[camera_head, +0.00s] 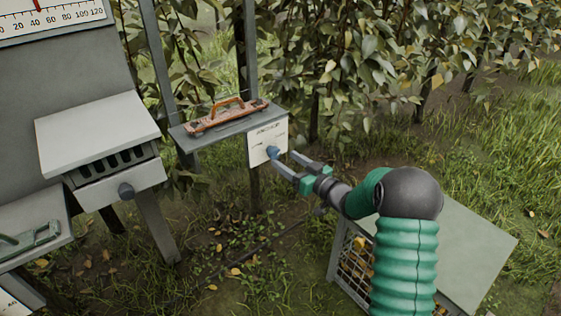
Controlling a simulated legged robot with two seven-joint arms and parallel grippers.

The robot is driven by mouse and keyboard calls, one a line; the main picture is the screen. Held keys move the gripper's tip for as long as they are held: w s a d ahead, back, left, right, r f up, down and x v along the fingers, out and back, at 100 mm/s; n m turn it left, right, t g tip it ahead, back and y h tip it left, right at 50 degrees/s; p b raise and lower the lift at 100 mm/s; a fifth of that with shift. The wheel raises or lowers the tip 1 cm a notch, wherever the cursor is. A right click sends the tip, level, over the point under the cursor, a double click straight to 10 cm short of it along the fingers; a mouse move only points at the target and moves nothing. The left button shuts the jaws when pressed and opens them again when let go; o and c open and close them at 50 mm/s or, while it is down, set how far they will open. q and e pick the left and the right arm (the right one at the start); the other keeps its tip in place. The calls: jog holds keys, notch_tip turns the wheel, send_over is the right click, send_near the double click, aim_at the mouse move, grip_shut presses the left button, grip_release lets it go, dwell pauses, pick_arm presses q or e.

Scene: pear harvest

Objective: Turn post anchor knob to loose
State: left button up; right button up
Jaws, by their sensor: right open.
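The post anchor knob (272,152) is small and blue. It sits on a white labelled plate (266,131) on the front of a small grey shelf, and the label is too small to read fully. My right gripper (282,161) reaches in from the right with its two grey fingers apart. The fingertips are close to the knob, just right of it and in front of the plate. I cannot tell whether they touch it. My left gripper is not in view.
An orange-brown handled tool (226,117) lies on the shelf (205,137). A grey box with a drawer and dark knob (126,190) stands left. A green tool (30,240) lies at lower left. A crate with a grey lid (470,242) is at lower right. Foliage fills the back.

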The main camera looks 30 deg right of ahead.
aim_at(277, 155)
jog(key=w, duration=0.1)
jog(key=w+a, duration=0.1)
jog(key=w, duration=0.1)
jog(key=shift+w+r+b, duration=0.15)
jog(key=shift+w+b, duration=0.15)
jog(key=c, duration=0.5)
grip_shut()
